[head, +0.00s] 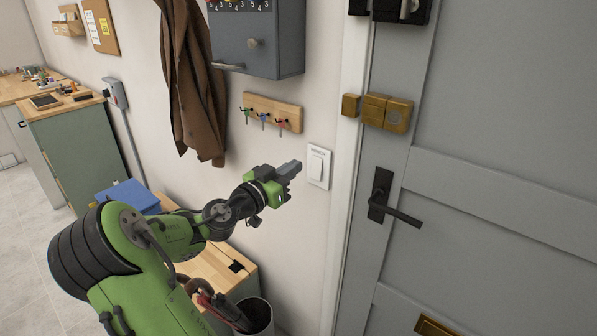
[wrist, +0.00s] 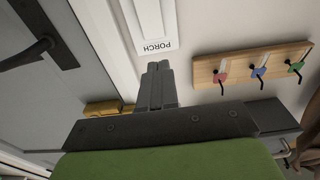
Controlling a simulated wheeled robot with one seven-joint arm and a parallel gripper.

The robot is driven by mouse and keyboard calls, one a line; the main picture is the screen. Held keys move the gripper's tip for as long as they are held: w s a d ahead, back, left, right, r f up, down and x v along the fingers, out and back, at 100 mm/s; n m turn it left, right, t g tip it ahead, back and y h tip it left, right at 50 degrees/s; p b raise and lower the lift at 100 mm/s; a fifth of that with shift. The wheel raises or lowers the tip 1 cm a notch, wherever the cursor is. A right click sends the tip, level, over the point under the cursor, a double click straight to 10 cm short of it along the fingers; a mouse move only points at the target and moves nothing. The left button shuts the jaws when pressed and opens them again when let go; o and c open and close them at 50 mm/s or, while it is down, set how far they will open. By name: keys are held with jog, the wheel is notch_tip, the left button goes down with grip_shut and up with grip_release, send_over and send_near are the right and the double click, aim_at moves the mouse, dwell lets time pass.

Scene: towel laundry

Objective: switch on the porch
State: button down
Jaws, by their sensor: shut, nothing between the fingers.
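The porch switch (head: 318,166) is a white rocker plate on the wall, left of the door frame. In the wrist view my gripper (wrist: 157,68) points at the label end of the plate. I cannot tell whether the fingertips touch the plate. The rocker's on or off position is not clear.
A wooden key rack (head: 272,113) with coloured keys hangs left of the switch, below a grey wall cabinet (head: 257,38). A brown coat (head: 193,85) hangs further left. The grey door (head: 500,150) with a black handle (head: 382,198) is to the right. A bench (head: 215,270) stands below.

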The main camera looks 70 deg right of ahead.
jog(key=v, duration=0.7)
jog(key=shift+w+a+r+p, duration=0.25)
jog(key=shift+w+r+p, duration=0.1)
jog(key=shift+r, duration=0.3)
